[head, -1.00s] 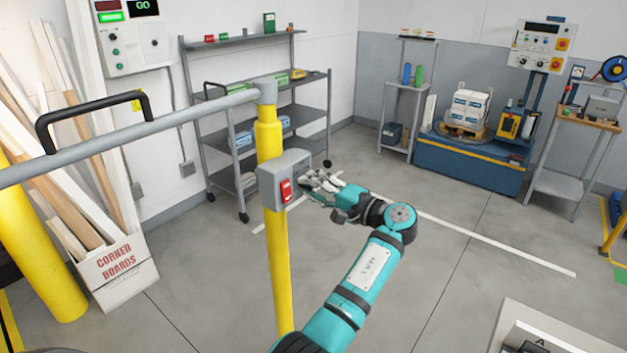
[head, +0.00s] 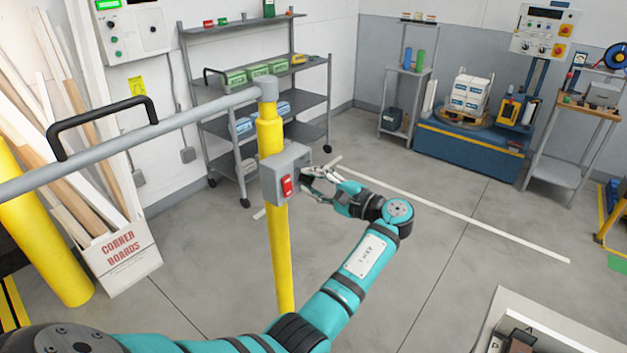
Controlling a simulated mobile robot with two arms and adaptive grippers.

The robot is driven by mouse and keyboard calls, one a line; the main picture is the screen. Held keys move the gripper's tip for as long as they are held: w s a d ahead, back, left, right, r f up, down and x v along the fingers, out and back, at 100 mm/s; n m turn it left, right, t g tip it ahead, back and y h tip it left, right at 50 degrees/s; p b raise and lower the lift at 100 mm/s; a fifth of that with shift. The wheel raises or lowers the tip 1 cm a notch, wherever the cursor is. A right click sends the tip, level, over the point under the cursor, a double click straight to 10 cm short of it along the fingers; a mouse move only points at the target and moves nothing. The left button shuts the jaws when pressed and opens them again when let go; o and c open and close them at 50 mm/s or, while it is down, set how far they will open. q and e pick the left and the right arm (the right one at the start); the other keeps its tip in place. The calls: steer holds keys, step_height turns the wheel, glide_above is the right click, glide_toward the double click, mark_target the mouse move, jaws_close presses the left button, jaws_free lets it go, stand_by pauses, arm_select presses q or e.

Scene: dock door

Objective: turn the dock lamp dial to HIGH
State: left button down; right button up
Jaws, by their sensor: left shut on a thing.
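A grey control box (head: 282,175) sits on a yellow post (head: 279,255) below the rail. Its front face carries a red rocker switch (head: 287,185). My left gripper (head: 309,177) is at the right-hand face of this box, its fingers shut on the dial there. The fingers hide most of the dial, so its pointer and any HIGH marking cannot be read. The left arm reaches up from the bottom of the head view. My right gripper is not in view.
A grey rail (head: 190,122) with a black handle (head: 100,118) runs left from the post. A corner boards carton (head: 122,258) stands at left. Shelving (head: 300,100) and a blue pallet machine (head: 470,150) stand behind. The floor right of the arm is mostly clear.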

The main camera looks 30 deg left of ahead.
arm_select(q)
steer(key=shift+r, duration=0.15)
steer(key=c, duration=1.2)
jaws_free()
steer(key=shift+o, duration=0.9)
steer(key=shift+a, duration=0.1)
steer(key=d, duration=1.2)
steer(key=shift+s, duration=0.4)
steer(key=shift+f, duration=0.25)
